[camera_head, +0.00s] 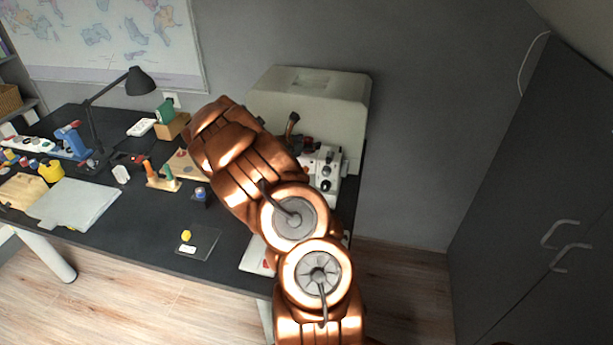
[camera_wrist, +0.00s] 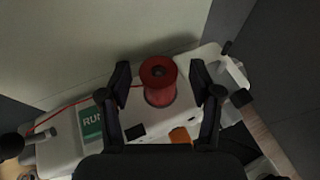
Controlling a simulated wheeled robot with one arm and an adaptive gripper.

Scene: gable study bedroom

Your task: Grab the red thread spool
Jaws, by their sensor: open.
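The red thread spool (camera_wrist: 160,94) stands on the white top of a machine in the wrist view, with a red thread running off it to the left. My gripper (camera_wrist: 159,72) is open, with one dark finger on each side of the spool and a visible gap to each. The fingers appear apart from the spool; I cannot tell their exact height against it.
A pale machine cover (camera_head: 325,90) stands right behind the white machine (camera_head: 325,165). A green label reading RUN (camera_wrist: 91,122) is on the machine's left. The dark desk (camera_head: 130,225) holds a lamp (camera_head: 138,82), tools and a white sheet (camera_head: 75,203). A dark wardrobe (camera_head: 550,190) stands right.

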